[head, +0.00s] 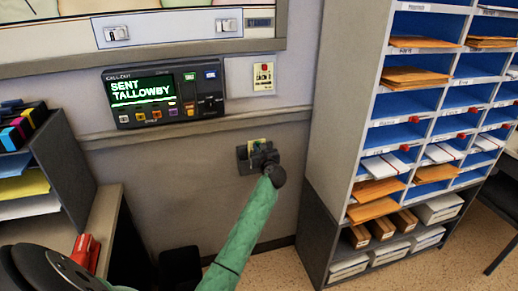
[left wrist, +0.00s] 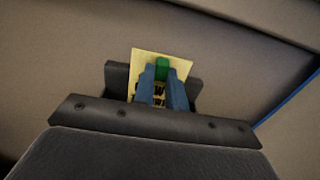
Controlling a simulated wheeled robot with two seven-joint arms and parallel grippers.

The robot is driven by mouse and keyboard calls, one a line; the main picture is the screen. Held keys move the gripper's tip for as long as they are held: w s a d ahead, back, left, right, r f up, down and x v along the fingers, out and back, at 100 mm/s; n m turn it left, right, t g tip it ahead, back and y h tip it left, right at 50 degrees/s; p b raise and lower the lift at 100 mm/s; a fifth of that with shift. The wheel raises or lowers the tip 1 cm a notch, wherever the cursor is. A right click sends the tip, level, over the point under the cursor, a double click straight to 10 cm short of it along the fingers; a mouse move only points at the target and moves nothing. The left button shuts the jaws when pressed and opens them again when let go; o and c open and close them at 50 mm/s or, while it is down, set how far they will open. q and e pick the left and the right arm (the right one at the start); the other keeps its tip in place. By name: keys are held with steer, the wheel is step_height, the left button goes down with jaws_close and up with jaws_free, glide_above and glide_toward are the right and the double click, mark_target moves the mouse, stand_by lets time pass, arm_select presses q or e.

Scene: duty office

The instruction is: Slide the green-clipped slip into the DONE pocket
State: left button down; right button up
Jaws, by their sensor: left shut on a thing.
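My left gripper (head: 262,158) is at the wall below the console, at the end of my green-sleeved arm. In the left wrist view its two blue fingers (left wrist: 161,92) are shut on the slip, a pale yellow card (left wrist: 145,60) with a green clip (left wrist: 162,70). The slip stands upright, with dark print partly hidden by the fingers. A dark wall pocket (head: 242,160) is right behind the gripper; it also shows in the left wrist view (left wrist: 118,78). No DONE label is readable on it. I cannot tell whether the slip's lower edge is inside the pocket. My right gripper is not in view.
A console (head: 165,95) reading "SENT TALLOWBY" is on the wall above, left of a small panel with a red button (head: 263,75). A tall pigeonhole cabinet (head: 345,110) with orange envelopes stands close on the right. A dark shelf unit (head: 60,160) is at left.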

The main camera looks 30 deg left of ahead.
arm_select(q)
steer(key=shift+f+b, duration=1.05)
steer(key=shift+f, duration=0.65)
steer(key=c, duration=1.3)
jaws_free()
steer(key=shift+c, duration=0.2)
steer(key=v, duration=0.8)
steer(key=shift+b, duration=0.45)
steer(key=shift+m, duration=0.3)
